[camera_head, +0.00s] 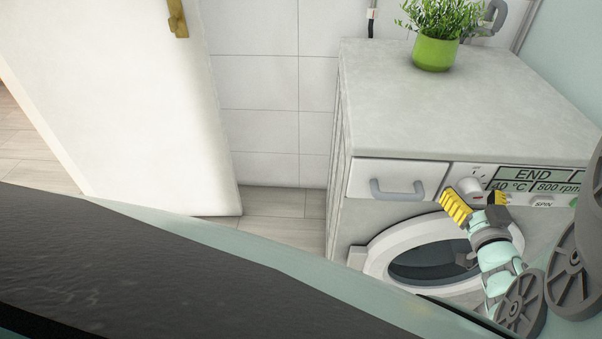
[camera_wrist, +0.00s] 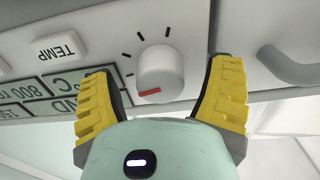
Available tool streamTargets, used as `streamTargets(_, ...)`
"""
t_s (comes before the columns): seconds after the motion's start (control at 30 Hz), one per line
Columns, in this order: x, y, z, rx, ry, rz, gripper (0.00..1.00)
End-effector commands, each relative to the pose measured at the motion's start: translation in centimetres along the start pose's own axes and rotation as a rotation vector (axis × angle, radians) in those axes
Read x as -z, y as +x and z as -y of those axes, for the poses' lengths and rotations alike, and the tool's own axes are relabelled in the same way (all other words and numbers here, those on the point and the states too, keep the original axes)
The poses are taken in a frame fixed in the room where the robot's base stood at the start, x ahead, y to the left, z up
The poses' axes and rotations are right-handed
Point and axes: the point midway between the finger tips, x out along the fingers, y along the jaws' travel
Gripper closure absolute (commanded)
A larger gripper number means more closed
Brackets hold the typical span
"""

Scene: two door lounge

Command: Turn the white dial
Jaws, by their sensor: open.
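The white dial (camera_wrist: 160,74) is a round knob with a red mark on the washing machine's control panel, with black tick marks around part of it. In the wrist view it sits between the two yellow finger pads of my gripper (camera_wrist: 165,95), with a gap on each side. The dial also shows in the head view (camera_head: 470,187), partly hidden by a finger. My gripper is open in front of the panel in the head view (camera_head: 482,204). I cannot tell how far the fingertips are from the panel.
The washing machine has a drawer with a grey handle (camera_head: 399,190), a display (camera_head: 533,175) and a round door (camera_head: 368,258). A TEMP button (camera_wrist: 60,47) is near the dial. A green potted plant (camera_head: 435,52) stands on top. A white door (camera_head: 145,100) is at left.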

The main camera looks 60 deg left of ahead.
Motion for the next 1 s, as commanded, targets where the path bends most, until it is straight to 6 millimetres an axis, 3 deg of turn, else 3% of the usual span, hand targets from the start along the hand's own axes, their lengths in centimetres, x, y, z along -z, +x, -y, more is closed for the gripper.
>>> streamTargets(0.37,0.00,0.47,0.15,0.004,-0.001,0.000,0.20)
streamTargets(1.0,0.00,0.40,0.07,0.002,-0.001,0.000,0.86)
